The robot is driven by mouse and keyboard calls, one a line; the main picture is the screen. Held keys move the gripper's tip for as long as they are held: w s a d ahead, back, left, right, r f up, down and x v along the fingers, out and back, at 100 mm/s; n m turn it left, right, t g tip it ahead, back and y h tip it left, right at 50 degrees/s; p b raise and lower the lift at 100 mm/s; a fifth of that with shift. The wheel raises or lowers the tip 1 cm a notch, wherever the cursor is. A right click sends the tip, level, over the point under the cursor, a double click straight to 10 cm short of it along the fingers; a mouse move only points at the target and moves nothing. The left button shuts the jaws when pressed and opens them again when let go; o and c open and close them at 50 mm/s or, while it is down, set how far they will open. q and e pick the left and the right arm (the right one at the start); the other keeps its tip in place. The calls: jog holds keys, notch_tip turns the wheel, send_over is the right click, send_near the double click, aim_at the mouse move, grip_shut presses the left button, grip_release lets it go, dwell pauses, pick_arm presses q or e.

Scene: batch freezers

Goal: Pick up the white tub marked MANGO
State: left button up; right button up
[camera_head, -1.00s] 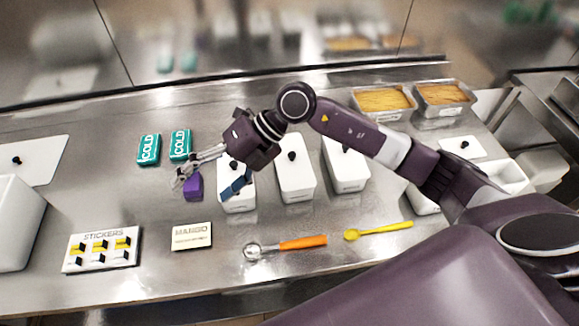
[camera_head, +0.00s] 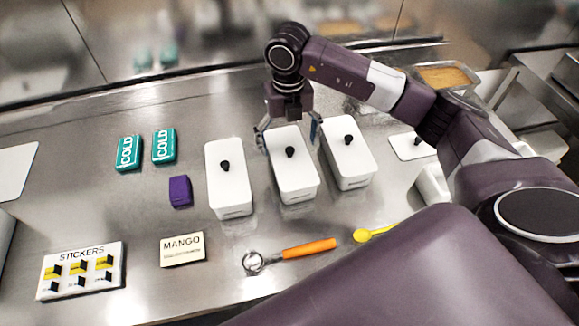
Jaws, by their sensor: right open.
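Three white lidded tubs with black knobs stand in a row on the steel counter: a left tub (camera_head: 230,188), a middle tub (camera_head: 293,175) and a right tub (camera_head: 348,160). I can read no MANGO mark on any of them. A small card (camera_head: 183,250) reading MANGO stands in front and to the left. My right gripper (camera_head: 289,136) is open over the far part of the middle tub, one finger to each side of it. I cannot tell whether the fingers touch it. My left gripper is not in view.
Two teal COLD packs (camera_head: 128,153) and a purple block (camera_head: 180,191) lie left of the tubs. A stickers board (camera_head: 80,270), an orange-handled scoop (camera_head: 308,249) and a yellow spoon (camera_head: 374,232) lie in front. A filled metal pan (camera_head: 447,77) stands at the back right.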

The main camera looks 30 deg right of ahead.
jog(key=shift+w+f+p, duration=0.2)
jog(key=shift+f+p, duration=0.15)
jog(key=shift+f, duration=0.75)
notch_tip(320, 180, down, 4)
jog(key=shift+s+a+f+p, duration=0.1)
jog(key=shift+s+f+p, duration=0.1)
jog(key=shift+p, duration=0.85)
jog(key=shift+w+f, duration=0.15)
jog(key=shift+f, duration=0.15)
jog(key=shift+c, duration=0.7)
jog(key=c, duration=1.5)
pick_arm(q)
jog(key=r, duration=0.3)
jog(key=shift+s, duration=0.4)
pick_arm(e)
jog(key=shift+w+r, duration=0.1)
jog(key=shift+c, duration=0.6)
